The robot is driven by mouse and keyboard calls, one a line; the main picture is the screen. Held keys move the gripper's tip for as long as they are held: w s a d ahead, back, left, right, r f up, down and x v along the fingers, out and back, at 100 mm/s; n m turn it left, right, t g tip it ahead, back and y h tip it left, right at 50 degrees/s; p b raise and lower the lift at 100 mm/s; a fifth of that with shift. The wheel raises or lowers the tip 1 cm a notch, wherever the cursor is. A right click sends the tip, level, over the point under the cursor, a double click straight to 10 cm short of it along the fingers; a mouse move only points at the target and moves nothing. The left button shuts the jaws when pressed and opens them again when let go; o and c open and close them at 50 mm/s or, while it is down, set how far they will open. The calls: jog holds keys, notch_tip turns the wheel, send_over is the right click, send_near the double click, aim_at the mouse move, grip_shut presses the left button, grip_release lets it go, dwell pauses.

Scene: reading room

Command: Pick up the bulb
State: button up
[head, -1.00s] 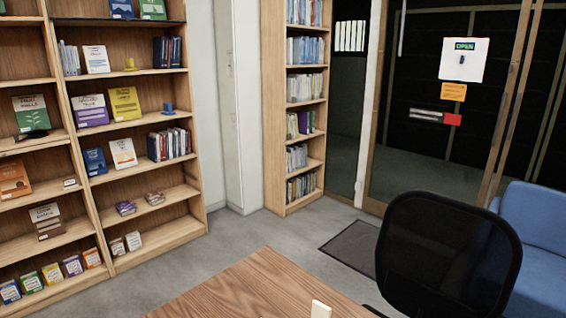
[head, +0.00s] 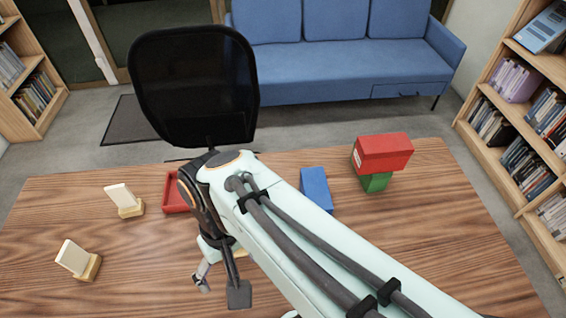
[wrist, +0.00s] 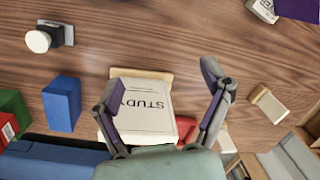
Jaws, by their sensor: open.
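A white round knob-like thing (wrist: 38,41), which looks like the bulb, is at the upper left of the wrist view, by a grey flat fitting (wrist: 62,33) on the table. I cannot tell whether the two are joined. I do not see it in the head view, where my arm covers part of the table. My gripper (wrist: 162,80) is open, its two fingers well apart and empty. A white card marked "STUDY" (wrist: 150,112) on a wooden base shows between and below the fingers. In the head view my gripper (head: 220,288) points down over the table's front middle.
The wooden table (head: 400,260) holds two pale cards on stands (head: 122,197) (head: 75,258), a red tray (head: 174,188), a blue block (head: 317,188), and a red box (head: 382,152) on a green block (head: 375,183). A black chair (head: 195,85) stands behind the table. The table's right side is clear.

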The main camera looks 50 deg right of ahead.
jog(key=d+f+m+y, duration=0.1)
jog(key=d+f+m, duration=0.3)
jog(key=d+m, duration=0.35)
jog(key=s+d+f+m+t, duration=0.1)
jog(key=s+d+f+m, duration=0.3)
jog(key=m, duration=0.1)
jog(key=s+d+f+m+t, duration=0.1)
jog(key=s+d+f+m, duration=0.3)
jog(key=d+m, duration=0.1)
jog(key=s+d+f+m+t+y, duration=0.1)
jog(key=s+d+f+m, duration=0.3)
jog(key=m, duration=0.2)
jog(key=shift+s+d+t, duration=0.3)
jog(key=shift+a+f+m, duration=0.1)
jog(key=shift+f+m, duration=0.15)
jog(key=shift+f, duration=0.1)
jog(key=x, duration=0.6)
jog(key=shift+w, duration=0.1)
jog(key=c, duration=1.3)
